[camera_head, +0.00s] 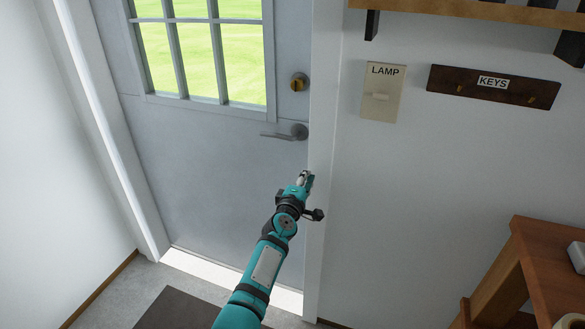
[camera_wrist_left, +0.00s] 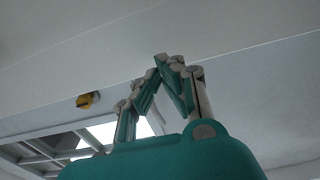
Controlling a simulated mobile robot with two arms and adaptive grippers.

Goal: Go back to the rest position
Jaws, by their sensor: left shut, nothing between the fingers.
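My left gripper (camera_head: 305,180) is in front of the door's right edge, a little below the door handle (camera_head: 286,132). It is shut with nothing between its fingers. In the left wrist view its fingertips (camera_wrist_left: 166,60) meet in front of a pale surface. My left arm reaches up from the bottom of the head view. The grey door (camera_head: 205,150) with its window looks shut. My right gripper is not in view.
A yellow lock knob (camera_head: 299,82) sits above the handle. A lamp switch (camera_head: 381,92) and a key rack (camera_head: 492,86) are on the right wall. A wooden table (camera_head: 548,262) stands at the lower right. A dark mat (camera_head: 180,310) lies on the floor.

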